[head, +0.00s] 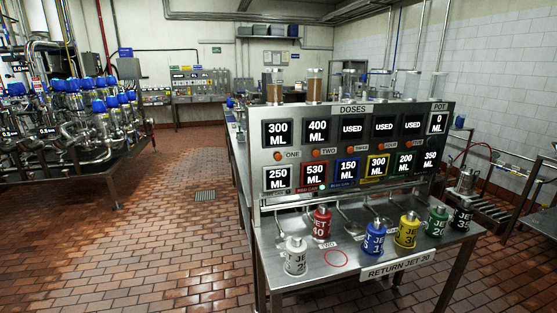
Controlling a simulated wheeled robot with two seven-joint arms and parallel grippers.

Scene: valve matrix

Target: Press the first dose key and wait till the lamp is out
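The dose panel (355,112) stands on a steel table to the right of centre. Its first dose key is an orange round button (279,155) left of the label ONE, under a display (277,132) reading 300 ML. The second orange button (317,152) is by the label TWO, under a display (317,131) reading 400 ML. The three other dose displays read USED. The POT display (436,123) reads 0 ML. Neither of my grippers is in view.
Several coloured jets stand along the table front, including white (295,258), red (321,224), blue (374,239) and yellow (407,230). An empty red ring (335,258) is marked beside the white jet. Blue-capped valves (90,115) stand at left. The tiled floor (150,240) is open there.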

